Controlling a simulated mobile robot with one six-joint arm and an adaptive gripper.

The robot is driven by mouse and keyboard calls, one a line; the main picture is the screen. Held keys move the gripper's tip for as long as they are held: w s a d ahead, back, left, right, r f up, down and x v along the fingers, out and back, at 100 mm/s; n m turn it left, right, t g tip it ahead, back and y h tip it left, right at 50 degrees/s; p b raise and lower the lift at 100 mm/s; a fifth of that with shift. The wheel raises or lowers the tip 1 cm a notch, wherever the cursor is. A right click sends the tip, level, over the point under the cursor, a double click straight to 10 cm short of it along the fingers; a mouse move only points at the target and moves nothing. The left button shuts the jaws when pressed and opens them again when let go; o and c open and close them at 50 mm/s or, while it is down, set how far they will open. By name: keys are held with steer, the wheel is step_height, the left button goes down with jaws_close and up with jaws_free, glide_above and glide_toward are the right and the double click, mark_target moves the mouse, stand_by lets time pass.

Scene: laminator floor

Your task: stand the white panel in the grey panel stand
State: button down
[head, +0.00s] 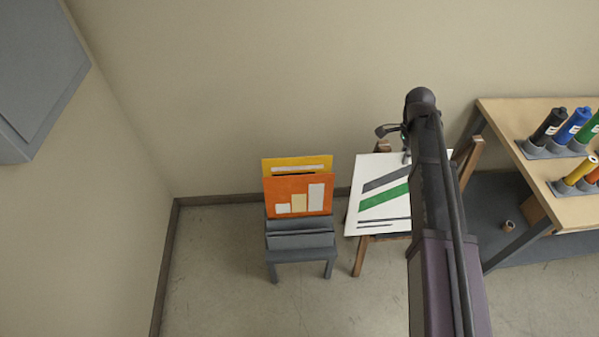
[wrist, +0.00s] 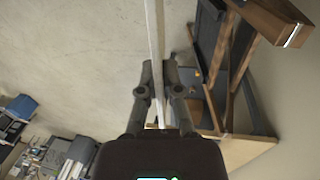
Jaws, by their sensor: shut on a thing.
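The white panel (head: 378,205), with grey and green stripes, is at the centre right in the head view, in front of a wooden easel. In the wrist view the panel (wrist: 154,35) shows edge-on as a thin pale strip between the fingers. My gripper (wrist: 157,75) is shut on it; in the head view the gripper (head: 405,152) is at its upper edge, partly hidden by my arm. The grey panel stand (head: 300,253) is left of the panel. It holds an upright orange panel (head: 298,190) and a yellow panel (head: 290,162) behind; its front part looks empty.
The wooden easel (head: 359,257) shows around the white panel; I cannot tell whether they touch. A workbench (head: 560,205) with coloured bottles is at the right. A grey box (head: 40,70) is at the upper left. Floor in front of the stand is clear.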

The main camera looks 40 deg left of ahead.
mark_target(398, 175)
step_height(398, 175, down, 9)
steer(key=b, duration=0.8)
